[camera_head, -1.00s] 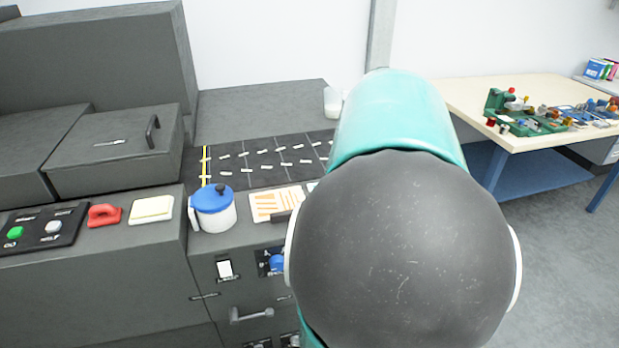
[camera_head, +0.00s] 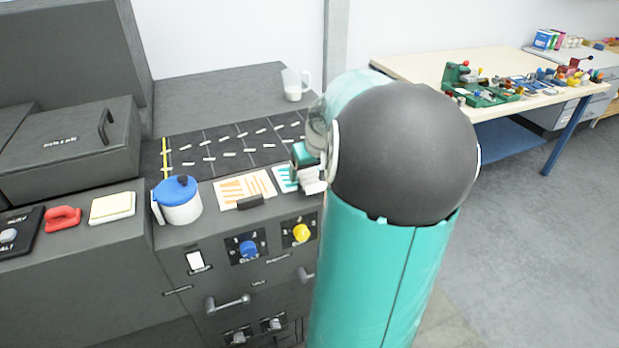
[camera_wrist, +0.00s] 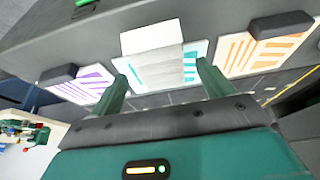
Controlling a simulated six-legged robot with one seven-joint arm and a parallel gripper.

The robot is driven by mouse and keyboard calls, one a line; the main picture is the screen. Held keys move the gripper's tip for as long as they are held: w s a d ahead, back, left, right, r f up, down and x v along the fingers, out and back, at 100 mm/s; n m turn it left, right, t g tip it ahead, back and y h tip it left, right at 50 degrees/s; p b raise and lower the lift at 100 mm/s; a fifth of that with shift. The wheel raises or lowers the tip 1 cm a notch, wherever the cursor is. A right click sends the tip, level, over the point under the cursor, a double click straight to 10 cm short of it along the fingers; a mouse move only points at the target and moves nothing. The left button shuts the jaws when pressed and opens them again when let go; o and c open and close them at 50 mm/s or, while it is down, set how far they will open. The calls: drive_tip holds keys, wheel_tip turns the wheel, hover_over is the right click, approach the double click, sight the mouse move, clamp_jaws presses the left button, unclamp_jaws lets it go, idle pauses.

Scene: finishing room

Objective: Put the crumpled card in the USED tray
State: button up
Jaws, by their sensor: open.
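A pale, folded white piece (camera_wrist: 152,40), which looks like the crumpled card, lies over the teal-striped sheet (camera_wrist: 190,55) in the wrist view. My gripper (camera_wrist: 163,72) is open, its two green fingers spread on either side of the teal-striped sheet, with the white piece just beyond the fingertips. I cannot tell whether they touch. In the head view my gripper (camera_head: 306,168) is low over the machine's front ledge, partly hidden by my arm; the teal-striped sheet (camera_head: 284,180) shows beside it. No tray marked USED can be made out.
An orange-striped sheet (camera_head: 243,187) with a black clip and a white jug with blue lid (camera_head: 178,203) stand left of my gripper. A purple-striped sheet (camera_wrist: 88,84) lies on its other side. Behind are a dark marked belt (camera_head: 225,148) and a clear cup (camera_head: 294,86).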

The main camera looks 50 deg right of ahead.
drive_tip(key=shift+w+d+f, duration=0.1)
drive_tip(key=shift+w+f, duration=0.15)
drive_tip(key=shift+f, duration=0.3)
drive_tip(key=shift+f, duration=0.2)
idle(0.3)
drive_tip(key=c, duration=1.1)
drive_tip(key=shift+r, duration=0.2)
